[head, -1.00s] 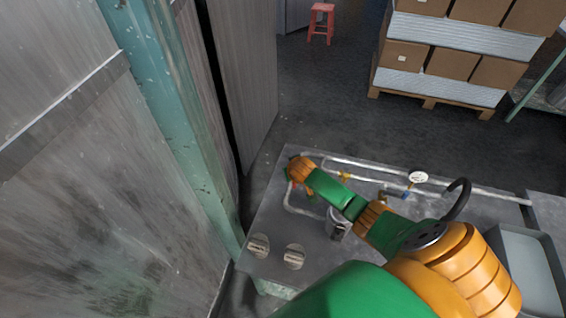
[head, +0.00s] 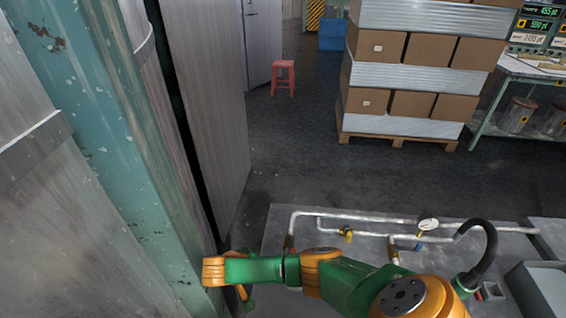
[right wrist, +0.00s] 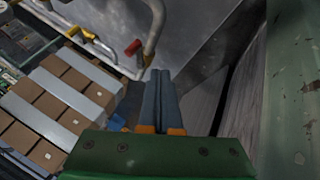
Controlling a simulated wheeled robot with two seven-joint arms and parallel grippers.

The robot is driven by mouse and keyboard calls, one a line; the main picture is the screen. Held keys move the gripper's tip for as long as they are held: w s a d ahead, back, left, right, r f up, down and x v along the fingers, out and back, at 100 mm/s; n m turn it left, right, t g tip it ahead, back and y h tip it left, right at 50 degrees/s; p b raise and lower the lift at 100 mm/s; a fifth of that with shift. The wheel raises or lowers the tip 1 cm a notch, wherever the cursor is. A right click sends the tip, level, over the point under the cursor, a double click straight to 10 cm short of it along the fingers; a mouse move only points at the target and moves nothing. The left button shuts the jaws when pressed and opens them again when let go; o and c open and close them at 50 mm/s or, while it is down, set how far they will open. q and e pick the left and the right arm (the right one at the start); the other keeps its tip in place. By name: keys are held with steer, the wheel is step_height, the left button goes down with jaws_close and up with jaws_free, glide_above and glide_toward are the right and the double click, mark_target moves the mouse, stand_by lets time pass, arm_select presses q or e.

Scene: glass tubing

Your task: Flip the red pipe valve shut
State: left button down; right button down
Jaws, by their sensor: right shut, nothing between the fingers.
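The red valve handle (right wrist: 132,47) shows in the right wrist view on the grey pipe (right wrist: 156,25), ahead of my fingers and a little left of them. Its exact turn is hard to tell at this size. In the head view the pipe (head: 291,222) bends down at its left end, and my right forearm hides most of the area below the bend. My right gripper (right wrist: 161,73) is shut and empty, its tips apart from the red handle. In the head view its fingers are mostly hidden below my wrist. My left gripper is not in view.
A yellow valve (head: 346,233) and a round gauge (head: 428,224) sit on the pipes over the grey table (head: 275,225). A green post (head: 105,150) and a grey panel (head: 205,110) stand close on the left. Boxes on a pallet (head: 400,139) and a red stool (head: 283,75) stand behind.

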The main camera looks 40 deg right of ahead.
mark_target(291, 245)
steer(key=d+f, duration=0.4)
steer(key=d, duration=0.1)
steer(key=d+f, duration=0.2)
steer(key=d, duration=0.1)
steer(key=shift+s+d+f+b, duration=0.2)
steer(key=shift+d+f+b, duration=0.05)
steer(key=shift+b, duration=0.15)
